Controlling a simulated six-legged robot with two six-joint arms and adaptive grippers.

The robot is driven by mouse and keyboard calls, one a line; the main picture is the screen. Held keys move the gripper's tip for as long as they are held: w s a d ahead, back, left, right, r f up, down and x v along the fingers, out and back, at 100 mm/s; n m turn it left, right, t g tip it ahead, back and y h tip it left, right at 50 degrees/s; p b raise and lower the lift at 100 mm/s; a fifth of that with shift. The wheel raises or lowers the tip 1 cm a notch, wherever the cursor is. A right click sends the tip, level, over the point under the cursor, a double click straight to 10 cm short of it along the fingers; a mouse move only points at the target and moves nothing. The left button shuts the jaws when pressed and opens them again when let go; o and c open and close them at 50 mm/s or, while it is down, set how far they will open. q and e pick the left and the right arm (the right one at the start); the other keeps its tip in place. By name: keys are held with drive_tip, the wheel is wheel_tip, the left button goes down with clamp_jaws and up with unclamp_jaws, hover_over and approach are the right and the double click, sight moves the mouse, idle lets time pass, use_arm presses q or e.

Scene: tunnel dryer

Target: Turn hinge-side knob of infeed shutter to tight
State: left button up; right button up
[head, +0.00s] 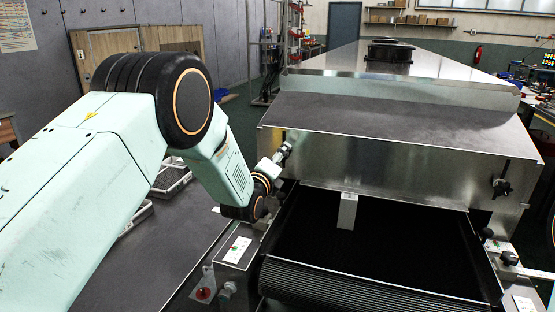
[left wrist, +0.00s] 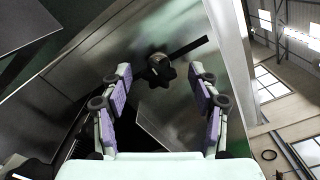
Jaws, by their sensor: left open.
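The infeed shutter (head: 390,158) is the steel front panel above the belt opening. In the left wrist view, a black lobed knob (left wrist: 159,70) sits on steel beside a dark slot (left wrist: 189,47). My left gripper (left wrist: 160,76) is open, with its purple-padded fingers on either side of the knob and visible gaps to it. In the head view my left gripper (head: 281,157) is at the panel's left end and hides most of that knob. Another black knob (head: 501,187) is at the panel's right end. I cannot tell which side is hinged. My right gripper is not in view.
The black conveyor belt (head: 385,255) runs out below the panel, with a small metal bracket (head: 347,210) hanging over it. A plate with a red button (head: 203,293) is at the lower left. A black clamp knob (head: 509,258) stands right of the belt.

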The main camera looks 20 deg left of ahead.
use_arm(q)
drive_tip(key=s, duration=1.2)
drive_tip(key=shift+a, duration=0.2)
